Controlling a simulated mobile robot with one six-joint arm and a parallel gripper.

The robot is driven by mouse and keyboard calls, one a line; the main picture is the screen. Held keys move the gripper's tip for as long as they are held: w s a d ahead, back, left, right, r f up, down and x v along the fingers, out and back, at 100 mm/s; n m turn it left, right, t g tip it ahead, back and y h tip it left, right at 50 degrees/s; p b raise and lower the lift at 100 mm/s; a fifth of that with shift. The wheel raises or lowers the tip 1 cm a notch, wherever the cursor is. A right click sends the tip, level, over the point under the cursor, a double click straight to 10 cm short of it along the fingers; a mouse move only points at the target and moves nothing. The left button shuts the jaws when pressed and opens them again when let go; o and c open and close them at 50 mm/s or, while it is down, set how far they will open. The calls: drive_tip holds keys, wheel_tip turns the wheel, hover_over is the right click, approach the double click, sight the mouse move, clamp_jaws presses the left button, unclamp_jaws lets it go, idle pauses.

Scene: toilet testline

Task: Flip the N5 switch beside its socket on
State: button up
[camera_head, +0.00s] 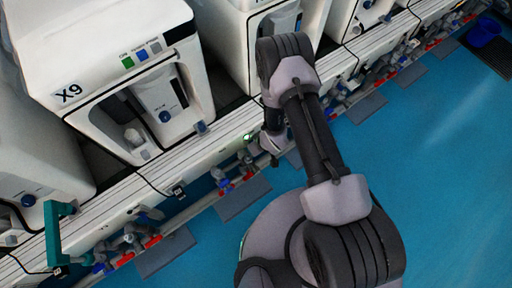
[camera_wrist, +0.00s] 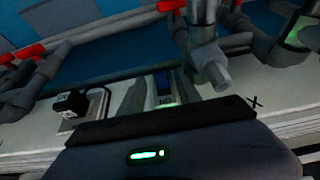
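In the wrist view my gripper (camera_wrist: 162,98) reaches over the white rail with its two grey fingers apart. A small switch-like part with a blue and pale green face (camera_wrist: 164,86) shows in the gap between them. I cannot read an N5 label or tell the switch position or whether the fingers touch it. A black plug sits in a socket (camera_wrist: 70,103) to the left of the fingers. In the head view my gripper (camera_head: 268,146) is low at the rail, right of the X9 machine, and its fingertips are hard to make out.
The white X9 machine (camera_head: 110,62) and others like it stand behind the rail (camera_head: 205,152). Pipes and valves with red and blue handles (camera_head: 236,182) run along its front. Another black plug (camera_head: 178,192) hangs below X9. The blue floor (camera_head: 440,170) is open to the right.

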drive_tip(key=shift+w+a+f, duration=0.1)
drive_tip(key=shift+w+f, duration=0.05)
drive_tip(key=shift+f, duration=0.2)
clamp_jaws()
drive_tip(key=shift+w+a+r+g+h+p, duration=0.2)
drive_tip(key=shift+g+h, duration=0.1)
drive_tip(key=shift+g, duration=0.15)
drive_tip(key=shift+w+a+r+g+h+p, duration=0.1)
drive_tip(key=shift+r+g+h, duration=0.15)
drive_tip(key=shift+g, duration=0.2)
drive_tip(key=shift+g+h, duration=0.3)
drive_tip(key=shift+h, duration=0.05)
unclamp_jaws()
drive_tip(key=shift+d, duration=0.1)
